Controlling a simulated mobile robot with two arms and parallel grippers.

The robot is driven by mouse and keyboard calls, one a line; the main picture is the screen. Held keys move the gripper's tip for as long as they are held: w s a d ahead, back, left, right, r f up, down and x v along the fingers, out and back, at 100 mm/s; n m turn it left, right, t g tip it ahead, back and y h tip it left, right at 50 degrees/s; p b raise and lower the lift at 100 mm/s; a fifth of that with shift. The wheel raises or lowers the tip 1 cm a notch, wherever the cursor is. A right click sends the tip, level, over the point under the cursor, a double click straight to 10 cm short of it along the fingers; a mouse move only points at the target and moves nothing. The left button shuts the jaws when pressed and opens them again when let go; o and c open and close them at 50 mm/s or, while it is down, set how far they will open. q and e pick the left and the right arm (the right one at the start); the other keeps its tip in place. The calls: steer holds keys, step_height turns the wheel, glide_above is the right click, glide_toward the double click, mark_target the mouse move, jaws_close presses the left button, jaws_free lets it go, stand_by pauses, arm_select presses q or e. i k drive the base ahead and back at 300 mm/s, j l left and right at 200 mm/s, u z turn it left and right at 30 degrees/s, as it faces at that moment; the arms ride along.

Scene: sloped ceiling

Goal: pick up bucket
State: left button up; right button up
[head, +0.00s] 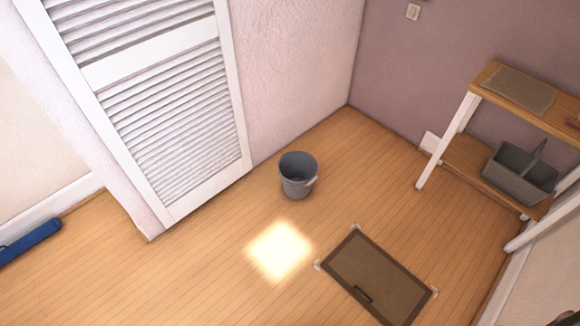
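A grey bucket (298,176) stands upright on the wooden floor, near the middle of the head view. Its open top faces up and its inside looks dark and empty. A pale handle or grip piece shows at its right side. Nothing touches the bucket. Neither of my grippers can be seen in the head view.
A louvered door (165,110) is behind the bucket to the left. A brown framed mat (376,277) lies front right. A wooden shelf unit (462,165) with a grey caddy (520,176) stands at right. A blue object (30,241) lies far left. Floor around the bucket is clear.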

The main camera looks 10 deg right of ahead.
mark_target(297, 168)
steer(key=z, duration=0.3)
steer(key=i+j+u, duration=0.2)
steer(key=i, duration=0.45)
steer(key=i+j+u, duration=0.2)
steer(key=i, duration=0.4)
steer(key=l, duration=0.1)
